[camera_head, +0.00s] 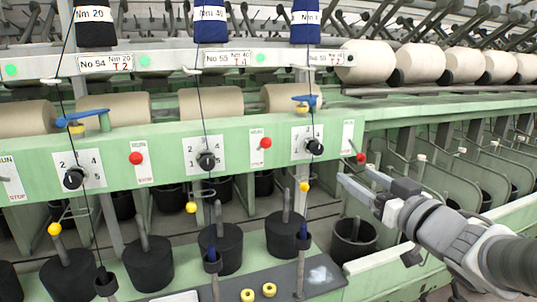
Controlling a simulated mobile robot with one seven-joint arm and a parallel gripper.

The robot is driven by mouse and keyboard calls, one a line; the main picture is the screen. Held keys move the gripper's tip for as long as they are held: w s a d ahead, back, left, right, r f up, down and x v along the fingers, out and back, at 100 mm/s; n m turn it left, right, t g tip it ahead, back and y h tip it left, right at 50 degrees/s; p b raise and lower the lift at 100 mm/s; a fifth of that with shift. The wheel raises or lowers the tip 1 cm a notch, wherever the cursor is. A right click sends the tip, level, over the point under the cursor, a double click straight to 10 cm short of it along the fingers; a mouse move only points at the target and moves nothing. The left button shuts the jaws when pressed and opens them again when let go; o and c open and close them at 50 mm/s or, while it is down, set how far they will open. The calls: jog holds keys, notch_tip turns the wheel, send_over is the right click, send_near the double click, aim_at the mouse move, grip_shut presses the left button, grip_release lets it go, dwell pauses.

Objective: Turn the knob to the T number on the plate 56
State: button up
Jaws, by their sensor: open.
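Three number plates hang on the upper rail. The left plate (106,64) reads No 54, T 2. The middle plate (228,58) reads No 55, T 4. The right plate (326,58) seems to read No 56 with T 2, but its print is small. Below them are black knobs on white numbered dials: a left knob (73,178), a middle knob (206,160) and a right knob (315,147). I cannot tell which number the right knob points to. My gripper (354,178) is open and empty, right of and below the right knob, apart from it.
A red button (361,158) on a run/stop panel lies between my gripper and the right dial. A blue lever (305,98) sits above that dial. Black pots (286,232) and upright spindles stand below. Space just before the dial looks clear.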

aim_at(319, 151)
jog(key=b+x, duration=0.1)
jog(key=x, duration=1.3)
jog(key=shift+w+a+f, duration=0.1)
jog(key=shift+w+a, duration=0.05)
jog(key=shift+w, duration=0.2)
grip_shut()
